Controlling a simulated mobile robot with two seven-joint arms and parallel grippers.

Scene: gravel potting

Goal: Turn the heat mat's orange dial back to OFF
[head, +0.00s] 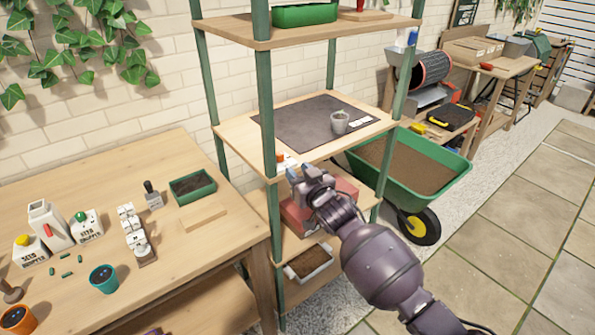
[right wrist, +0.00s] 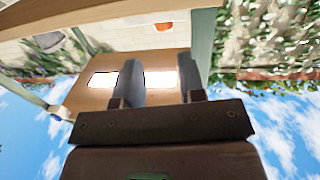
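The heat mat (head: 295,122) lies dark grey and flat on the middle shelf of a green-posted rack. An orange patch, likely the dial, also shows in the right wrist view (right wrist: 163,27), beyond the fingers. The dial's setting is too small to read. My right gripper (head: 294,174) is just below and in front of the shelf edge, fingers apart and apparently empty, not visibly touching the dial. My left gripper is out of view.
A green rack post (head: 266,120) rises close beside my right gripper. A reddish box (head: 300,215) sits on the shelf below. A green wheelbarrow (head: 440,165) stands to the right, and a workbench (head: 200,255) to the left.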

